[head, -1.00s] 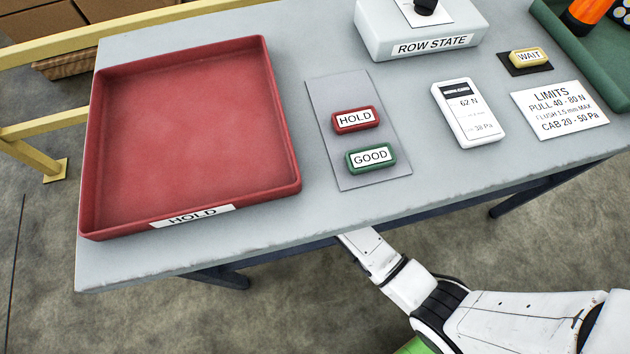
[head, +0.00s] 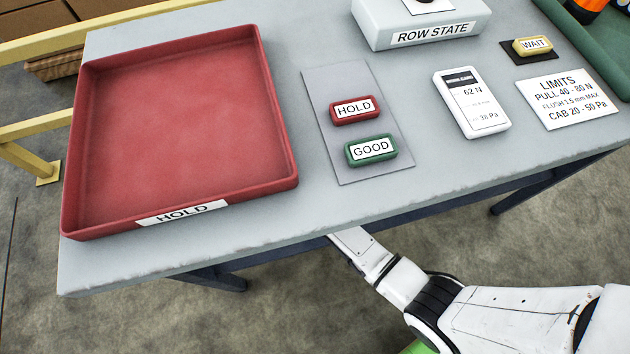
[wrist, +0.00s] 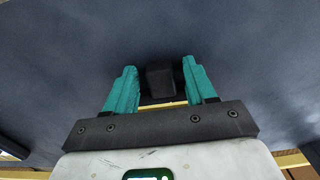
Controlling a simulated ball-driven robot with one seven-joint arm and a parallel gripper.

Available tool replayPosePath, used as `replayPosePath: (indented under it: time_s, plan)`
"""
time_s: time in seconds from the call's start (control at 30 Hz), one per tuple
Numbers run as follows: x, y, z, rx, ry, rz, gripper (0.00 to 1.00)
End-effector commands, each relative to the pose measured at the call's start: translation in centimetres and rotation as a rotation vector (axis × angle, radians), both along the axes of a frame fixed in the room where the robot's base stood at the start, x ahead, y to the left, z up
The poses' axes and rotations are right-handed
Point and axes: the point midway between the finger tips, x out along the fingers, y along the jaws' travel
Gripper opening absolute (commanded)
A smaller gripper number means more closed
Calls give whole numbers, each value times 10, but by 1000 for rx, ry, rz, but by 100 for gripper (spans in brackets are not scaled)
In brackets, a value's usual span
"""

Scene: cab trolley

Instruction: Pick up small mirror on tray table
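I see no small mirror in either view. The grey tray table (head: 240,225) fills much of the head view, with a red tray marked HOLD (head: 215,212) at its left. My arm reaches toward the table's front edge, and its far end is hidden beneath the tabletop in the head view. In the wrist view my gripper (wrist: 159,64) has its two teal fingers spread apart, with nothing seen held between them. A dark block (wrist: 160,80) shows in the gap beyond them, against a dark grey surface that looks like the table's underside.
Red HOLD (head: 354,110) and green GOOD (head: 371,150) blocks lie on a grey plate. A white gauge (head: 471,103), a ROW STATE box (head: 420,25), a yellow WAIT block (head: 533,46) and a LIMITS card (head: 568,98) stand right. A yellow rail (head: 40,50) runs behind.

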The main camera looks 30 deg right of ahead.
Motion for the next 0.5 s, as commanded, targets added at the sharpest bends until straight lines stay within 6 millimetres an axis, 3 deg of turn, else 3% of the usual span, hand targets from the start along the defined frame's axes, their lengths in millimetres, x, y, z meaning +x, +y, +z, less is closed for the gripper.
replayPosePath:
  time_s: [0.07,0.5]
  plan:
    - [0,0,0,0,0,0,47]
    - [0,0,0,0,0,0,5]
